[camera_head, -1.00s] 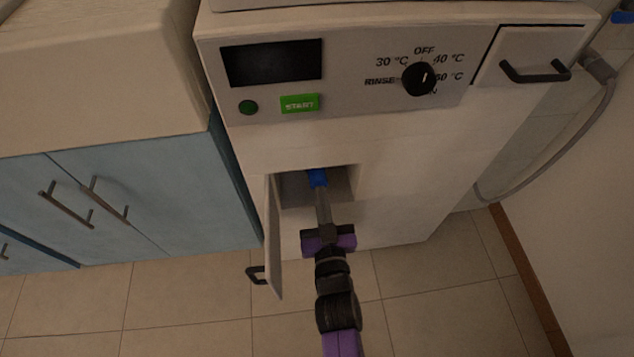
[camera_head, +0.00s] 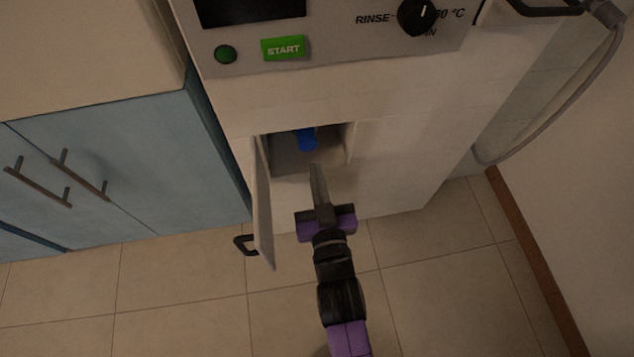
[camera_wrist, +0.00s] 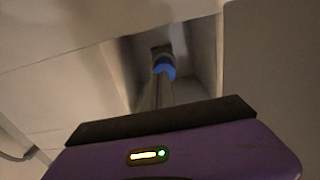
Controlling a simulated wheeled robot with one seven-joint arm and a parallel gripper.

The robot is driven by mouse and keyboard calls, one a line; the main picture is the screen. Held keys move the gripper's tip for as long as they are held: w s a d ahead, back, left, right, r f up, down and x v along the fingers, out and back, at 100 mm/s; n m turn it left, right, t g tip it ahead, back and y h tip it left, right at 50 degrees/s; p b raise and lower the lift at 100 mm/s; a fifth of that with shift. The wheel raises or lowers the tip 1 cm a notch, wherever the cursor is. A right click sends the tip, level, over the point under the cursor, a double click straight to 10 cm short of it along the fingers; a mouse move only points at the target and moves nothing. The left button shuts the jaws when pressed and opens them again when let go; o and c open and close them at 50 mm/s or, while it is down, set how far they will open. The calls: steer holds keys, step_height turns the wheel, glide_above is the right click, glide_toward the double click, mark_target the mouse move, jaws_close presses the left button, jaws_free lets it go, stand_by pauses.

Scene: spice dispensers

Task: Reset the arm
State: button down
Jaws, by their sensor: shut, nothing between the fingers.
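My gripper (camera_head: 315,170) is shut and empty, with its fingertips just in front of the square opening in the white washing machine. In the wrist view its fingers (camera_wrist: 160,84) point at the opening. A blue piece (camera_head: 306,139) sits inside the opening, past the fingertips, and it also shows in the wrist view (camera_wrist: 164,66). The fingertips look apart from it in the head view. In the wrist view they overlap it in line of sight, so contact cannot be told there. My arm reaches up from the bottom of the head view.
The opening's small door (camera_head: 262,205) stands open just left of my gripper. The washing machine (camera_head: 410,120) has a green START button (camera_head: 284,48) and a black knob (camera_head: 416,14). Blue cabinets (camera_head: 110,165) stand left, a grey hose (camera_head: 560,105) hangs right. The tiled floor is clear.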

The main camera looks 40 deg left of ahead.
steer(key=shift+s+d, duration=0.45)
steer(key=shift+s, duration=0.05)
